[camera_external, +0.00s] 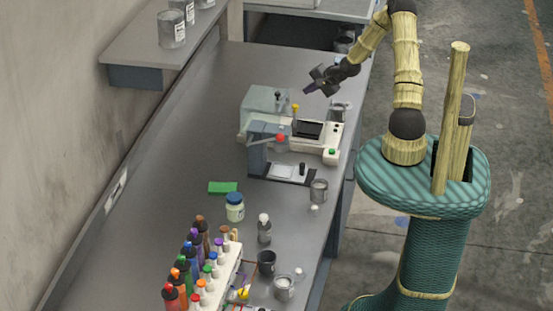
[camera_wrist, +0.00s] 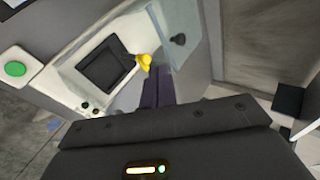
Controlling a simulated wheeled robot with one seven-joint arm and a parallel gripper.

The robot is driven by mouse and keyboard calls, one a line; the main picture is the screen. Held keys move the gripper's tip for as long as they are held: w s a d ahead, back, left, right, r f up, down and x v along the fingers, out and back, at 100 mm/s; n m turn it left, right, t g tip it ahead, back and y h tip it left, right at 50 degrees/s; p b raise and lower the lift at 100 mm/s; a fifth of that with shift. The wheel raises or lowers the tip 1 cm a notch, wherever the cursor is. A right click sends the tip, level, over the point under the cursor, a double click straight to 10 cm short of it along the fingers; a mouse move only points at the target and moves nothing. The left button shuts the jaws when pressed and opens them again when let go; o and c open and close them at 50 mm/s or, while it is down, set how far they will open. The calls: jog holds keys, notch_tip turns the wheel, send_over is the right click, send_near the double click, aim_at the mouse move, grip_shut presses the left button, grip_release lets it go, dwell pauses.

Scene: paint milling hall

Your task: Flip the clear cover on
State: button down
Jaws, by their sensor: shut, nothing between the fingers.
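The clear cover (camera_external: 266,99) is a pale, greenish see-through piece on the left side of a cream bench machine (camera_external: 325,146). I cannot tell exactly how far the cover is tilted. A yellow knob (camera_wrist: 145,62) sits between screen and cover. My gripper (camera_external: 311,86) is shut and empty, in the air above and behind the machine. Its fingers (camera_wrist: 158,90) show in the wrist view just below the yellow knob, apart from the cover as far as I can tell.
A blue-grey press (camera_external: 257,151) with a red knob stands in front of the machine. A metal can (camera_external: 338,112) is close on its right, another can (camera_external: 319,190) nearer. A green block (camera_external: 222,188), a jar (camera_external: 235,207) and paint bottles fill the front.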

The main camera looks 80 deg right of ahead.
jog(key=shift+v, duration=1.5)
jog(key=w+a+n+g+y+b, duration=0.2)
jog(key=a+n+g, duration=0.2)
jog(key=a+n, duration=1.15)
jog(key=s+a+r+n, duration=0.1)
jog(key=s+a+r, duration=0.1)
jog(key=a, duration=0.4)
jog(key=s+a+r+n+g, duration=0.1)
jog(key=s+a+n, duration=0.1)
jog(key=a, duration=0.5)
jog(key=s+a+r+n+g, duration=0.1)
jog(key=s+a+r+n, duration=0.1)
jog(key=s+a, duration=0.2)
jog(key=a+b, duration=0.1)
jog(key=a, duration=0.2)
jog(key=shift+a+r, duration=0.2)
jog(key=shift+r, duration=0.1)
